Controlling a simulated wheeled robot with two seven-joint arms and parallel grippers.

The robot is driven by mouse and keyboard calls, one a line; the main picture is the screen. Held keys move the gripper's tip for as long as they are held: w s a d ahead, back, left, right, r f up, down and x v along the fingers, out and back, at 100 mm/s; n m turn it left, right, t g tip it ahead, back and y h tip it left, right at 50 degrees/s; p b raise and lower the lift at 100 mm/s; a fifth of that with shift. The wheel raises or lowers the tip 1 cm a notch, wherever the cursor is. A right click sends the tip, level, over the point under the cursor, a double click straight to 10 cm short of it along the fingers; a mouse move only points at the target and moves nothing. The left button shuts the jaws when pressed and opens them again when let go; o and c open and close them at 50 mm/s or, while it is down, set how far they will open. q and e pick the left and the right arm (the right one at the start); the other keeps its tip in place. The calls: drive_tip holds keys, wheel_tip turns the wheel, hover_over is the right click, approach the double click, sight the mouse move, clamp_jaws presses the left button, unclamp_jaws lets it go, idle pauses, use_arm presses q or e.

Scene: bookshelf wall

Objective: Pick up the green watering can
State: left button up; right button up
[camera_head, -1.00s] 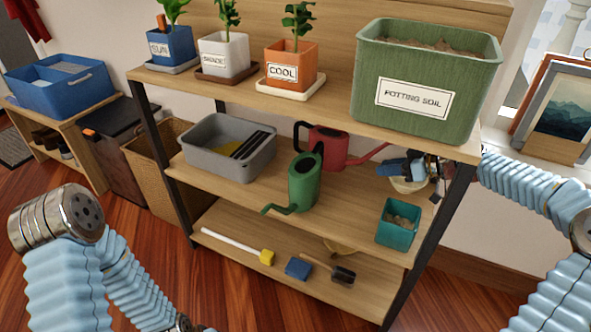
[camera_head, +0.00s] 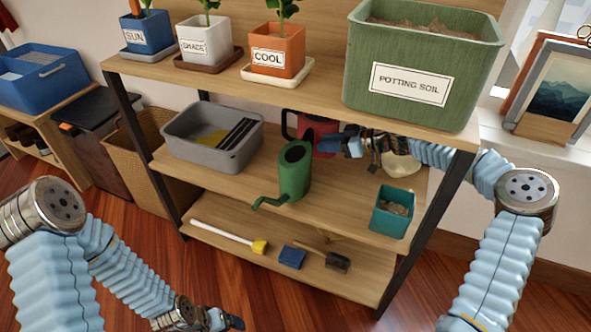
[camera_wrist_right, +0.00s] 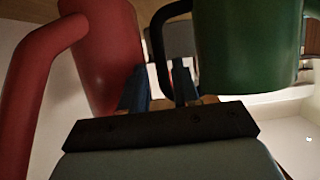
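The green watering can (camera_head: 294,172) stands on the middle shelf, its spout pointing to the lower left. In the right wrist view the green can (camera_wrist_right: 245,45) is at the upper right, its black handle (camera_wrist_right: 157,45) toward my fingers. My right gripper (camera_head: 345,143) is just right of the can in the head view. In the wrist view its two fingers (camera_wrist_right: 160,88) are apart, with the handle showing near and beyond the gap; contact cannot be told. My left gripper (camera_head: 226,320) is low at the bottom edge, away from the shelf, and its fingers are unclear.
A red watering can (camera_head: 318,130) stands behind the green one, close to my right gripper; it also shows in the wrist view (camera_wrist_right: 105,50). A grey bin (camera_head: 213,140) is to the left, a teal pot (camera_head: 392,212) to the right. The upper shelf board (camera_head: 310,97) lies above.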

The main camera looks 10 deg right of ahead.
drive_tip(key=x, duration=0.3)
drive_tip(key=shift+w+a+f, duration=0.2)
drive_tip(key=shift+w+f, duration=0.05)
drive_tip(key=shift+c, duration=0.4)
clamp_jaws()
drive_tip(key=shift+r, duration=0.15)
